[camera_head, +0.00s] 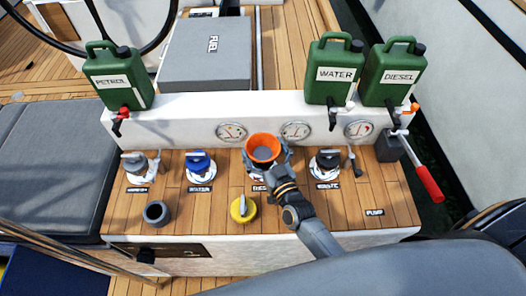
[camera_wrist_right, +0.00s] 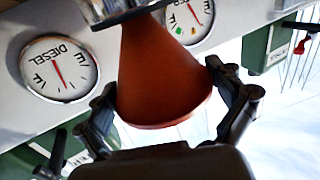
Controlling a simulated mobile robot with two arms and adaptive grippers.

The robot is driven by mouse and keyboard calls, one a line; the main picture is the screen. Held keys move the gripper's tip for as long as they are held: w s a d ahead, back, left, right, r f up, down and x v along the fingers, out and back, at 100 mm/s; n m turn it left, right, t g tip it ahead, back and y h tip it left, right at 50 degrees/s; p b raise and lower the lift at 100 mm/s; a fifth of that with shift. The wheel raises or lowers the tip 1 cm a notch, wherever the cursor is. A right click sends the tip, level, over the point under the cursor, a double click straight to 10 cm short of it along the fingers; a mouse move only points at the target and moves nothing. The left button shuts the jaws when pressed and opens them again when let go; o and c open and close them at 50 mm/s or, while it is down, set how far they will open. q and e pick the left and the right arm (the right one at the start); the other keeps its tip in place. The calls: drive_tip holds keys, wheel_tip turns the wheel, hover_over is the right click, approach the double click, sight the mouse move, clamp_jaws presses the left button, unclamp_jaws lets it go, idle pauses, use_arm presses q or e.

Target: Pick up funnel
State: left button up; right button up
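The orange funnel (camera_head: 263,147) stands wide end up at the middle of the wooden console, above the label that seems to read DIESEL. My right gripper (camera_head: 267,157) reaches it from the front, with a finger on each side. In the right wrist view the funnel (camera_wrist_right: 160,75) sits between the two fingertips of my right gripper (camera_wrist_right: 162,78), its narrow end toward a metal fitting. The fingertips are very close to its sides. I cannot tell whether they press on it. My left gripper is not in view.
Deck fittings with a blue cap (camera_head: 200,164) and a black cap (camera_head: 327,160) flank the funnel. A yellow cap (camera_head: 243,208) and a dark ring (camera_head: 156,213) lie in front. Green canisters (camera_head: 335,73) stand on the white ledge behind. A red-handled lever (camera_head: 428,183) is at right.

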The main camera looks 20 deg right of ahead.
drive_tip(key=shift+c, duration=1)
drive_tip(key=shift+r, duration=0.5)
wheel_tip(320, 180, up, 2)
drive_tip(key=shift+r+p, duration=0.15)
drive_tip(key=shift+p, duration=0.15)
drive_tip(key=s+r+p, duration=0.3)
drive_tip(key=s+r, duration=0.9)
drive_tip(key=s, duration=0.2)
drive_tip(key=shift+d+r, duration=0.15)
drive_tip(key=shift+r, duration=0.2)
